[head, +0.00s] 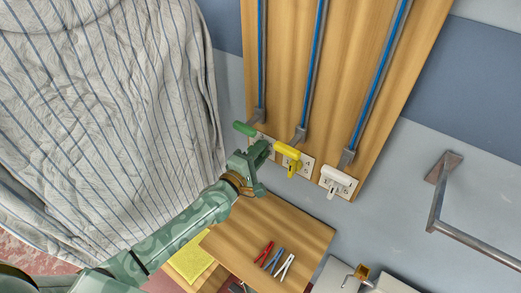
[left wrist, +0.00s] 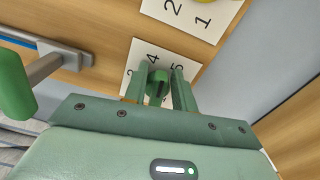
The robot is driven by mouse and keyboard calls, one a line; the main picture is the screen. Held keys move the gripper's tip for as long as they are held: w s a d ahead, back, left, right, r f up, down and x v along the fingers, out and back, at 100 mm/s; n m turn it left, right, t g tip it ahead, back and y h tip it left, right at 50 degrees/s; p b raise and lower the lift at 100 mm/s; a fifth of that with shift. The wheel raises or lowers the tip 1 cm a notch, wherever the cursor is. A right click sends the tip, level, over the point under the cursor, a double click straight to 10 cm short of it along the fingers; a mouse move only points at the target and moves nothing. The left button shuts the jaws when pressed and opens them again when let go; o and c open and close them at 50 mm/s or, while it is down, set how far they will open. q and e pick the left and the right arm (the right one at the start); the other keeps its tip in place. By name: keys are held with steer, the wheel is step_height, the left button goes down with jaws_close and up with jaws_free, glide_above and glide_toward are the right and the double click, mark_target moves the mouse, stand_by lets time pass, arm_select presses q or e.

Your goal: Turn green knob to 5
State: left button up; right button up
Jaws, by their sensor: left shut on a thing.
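The green knob (left wrist: 157,90) sits on a white number plate (left wrist: 136,57) on the wooden board. My left gripper (left wrist: 160,92) is shut on the green knob, with one finger on each side. I cannot tell which number the knob points at. In the head view my left gripper (head: 262,156) covers the knob and much of its plate. My right gripper is not in view.
A green slider handle (head: 244,128) is close to my gripper. A yellow handle (head: 287,151), yellow knob (head: 293,168) and white knob (head: 333,190) are to the right. A striped cloth (head: 110,110) hangs left. Clothespins (head: 275,260) lie on a wooden surface (head: 300,232) below.

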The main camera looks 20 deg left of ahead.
arm_select(q)
steer(key=m, duration=0.2)
steer(key=f+m+p, duration=0.1)
steer(key=m, duration=0.1)
steer(key=shift+a, duration=0.1)
steer(key=shift+a+f+m+p, duration=0.1)
steer(key=shift+m+p, duration=0.25)
steer(key=shift+m, duration=1.35)
steer(key=shift+w, duration=0.1)
steer(key=o, duration=0.7)
steer(key=shift+a, duration=0.1)
steer(key=p+v, duration=0.1)
steer(key=v, duration=1.5)
